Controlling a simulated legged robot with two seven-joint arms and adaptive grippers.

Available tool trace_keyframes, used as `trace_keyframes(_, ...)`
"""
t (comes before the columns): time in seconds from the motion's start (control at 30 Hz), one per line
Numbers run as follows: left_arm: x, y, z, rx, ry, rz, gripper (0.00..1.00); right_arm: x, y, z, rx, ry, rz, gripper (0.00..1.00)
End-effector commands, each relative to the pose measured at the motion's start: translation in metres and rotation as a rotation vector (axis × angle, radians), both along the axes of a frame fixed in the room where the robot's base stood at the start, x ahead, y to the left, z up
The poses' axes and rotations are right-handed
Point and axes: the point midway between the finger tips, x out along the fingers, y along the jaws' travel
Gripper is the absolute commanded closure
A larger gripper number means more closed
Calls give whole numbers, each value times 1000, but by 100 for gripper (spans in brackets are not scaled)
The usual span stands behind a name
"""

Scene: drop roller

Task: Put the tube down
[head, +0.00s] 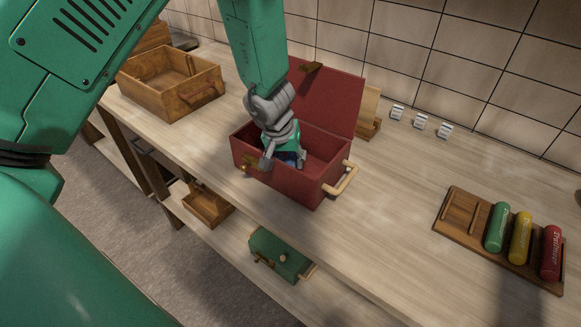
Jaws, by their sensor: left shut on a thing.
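My left gripper (284,158) reaches down from above into the open red toolbox (318,185). A wooden rack (462,212) at the right holds a green tube (497,226), a yellow tube (520,237) and a red tube (550,252). The rack's left part is empty. My right gripper is not in view.
The red lid stands raised behind my gripper. An open wooden box (170,85) is on the bench at the left. Small white fittings (420,121) are near the tiled wall. A green box (278,255) sits on the lower shelf. The bench between toolbox and rack is clear.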

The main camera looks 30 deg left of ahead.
Motion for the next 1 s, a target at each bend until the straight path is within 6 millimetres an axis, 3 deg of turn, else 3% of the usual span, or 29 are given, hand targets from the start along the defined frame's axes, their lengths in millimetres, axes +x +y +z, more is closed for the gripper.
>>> trace_keyframes(0.37, 0, 0, -3, -1, 0, 2, 100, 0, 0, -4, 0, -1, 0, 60)
trace_keyframes(0.4, 0, 0, -2, -1, 0, 2, 63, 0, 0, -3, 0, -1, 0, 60)
trace_keyframes(0.43, 0, 0, -2, -1, 0, 2, 53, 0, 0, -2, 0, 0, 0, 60)
trace_keyframes(0.83, 0, 0, 4, 1, 0, 0, 53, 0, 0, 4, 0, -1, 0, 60)
trace_keyframes(1.0, -8, 1, 35, 0, -4, -1, 53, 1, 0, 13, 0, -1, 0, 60)
